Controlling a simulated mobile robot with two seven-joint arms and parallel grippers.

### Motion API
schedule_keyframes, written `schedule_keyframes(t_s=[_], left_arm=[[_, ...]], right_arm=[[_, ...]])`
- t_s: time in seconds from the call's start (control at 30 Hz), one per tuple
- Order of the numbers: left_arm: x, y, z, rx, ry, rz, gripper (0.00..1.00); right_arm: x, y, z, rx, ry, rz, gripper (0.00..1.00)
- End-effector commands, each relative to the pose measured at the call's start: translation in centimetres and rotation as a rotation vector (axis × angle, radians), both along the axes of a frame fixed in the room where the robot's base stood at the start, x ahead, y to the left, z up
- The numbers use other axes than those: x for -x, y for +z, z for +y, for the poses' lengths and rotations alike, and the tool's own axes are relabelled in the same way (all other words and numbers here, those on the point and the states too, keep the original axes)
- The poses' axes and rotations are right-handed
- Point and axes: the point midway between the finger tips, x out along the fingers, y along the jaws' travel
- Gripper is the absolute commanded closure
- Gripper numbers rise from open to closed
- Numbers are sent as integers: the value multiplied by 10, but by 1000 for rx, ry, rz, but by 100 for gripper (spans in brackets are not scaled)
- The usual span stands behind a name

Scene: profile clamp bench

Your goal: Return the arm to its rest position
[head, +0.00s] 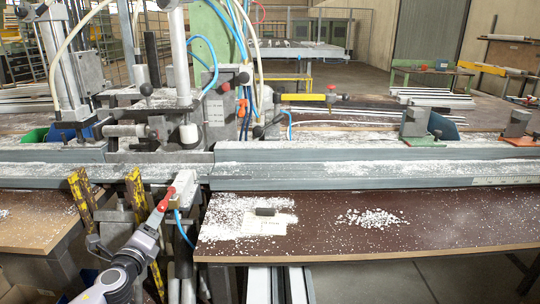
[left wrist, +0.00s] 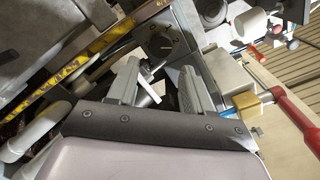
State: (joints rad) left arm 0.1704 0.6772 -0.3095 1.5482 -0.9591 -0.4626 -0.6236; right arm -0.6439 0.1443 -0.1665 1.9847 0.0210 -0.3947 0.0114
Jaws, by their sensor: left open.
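My left arm comes in from the lower left of the head view, and its gripper (head: 157,218) is just below a red-handled lever (head: 166,199) at the front of the bench. Dark metal clamp parts show beyond the fingertips, and nothing is seen held. The red handle (left wrist: 286,103) lies right of the fingers in that view. Whether the gripper touches the lever I cannot tell. My right gripper is in neither view.
Yellow marked bars (head: 135,190) stand close to my left arm. The long metal profile rail (head: 350,172) crosses the bench behind it. A brown board (head: 450,225) with white chips and a small dark block (head: 266,211) lies to the right. A clamp machine (head: 165,110) stands behind.

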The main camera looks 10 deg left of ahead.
Motion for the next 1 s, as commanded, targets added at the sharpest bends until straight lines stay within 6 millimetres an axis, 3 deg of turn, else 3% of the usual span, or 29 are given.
schedule_keyframes(t_s=[0.13,0.23,0.4,0.5,0.6,0.73,0.83,1.0], left_arm=[[14,-23,-20,144,-19,39,50],[41,-56,-49,389,-28,99,50],[111,-109,-114,947,23,218,50],[156,-127,-149,1272,99,270,50],[198,-135,-179,1577,201,302,50],[241,-136,-205,1888,340,308,50],[262,-133,-216,2042,421,299,50],[274,-132,-222,2144,477,286,50]], right_arm=[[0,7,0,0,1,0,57],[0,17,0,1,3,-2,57],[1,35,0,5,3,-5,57],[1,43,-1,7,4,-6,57],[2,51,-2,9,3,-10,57],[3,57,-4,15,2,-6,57],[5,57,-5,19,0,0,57],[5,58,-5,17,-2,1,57]])
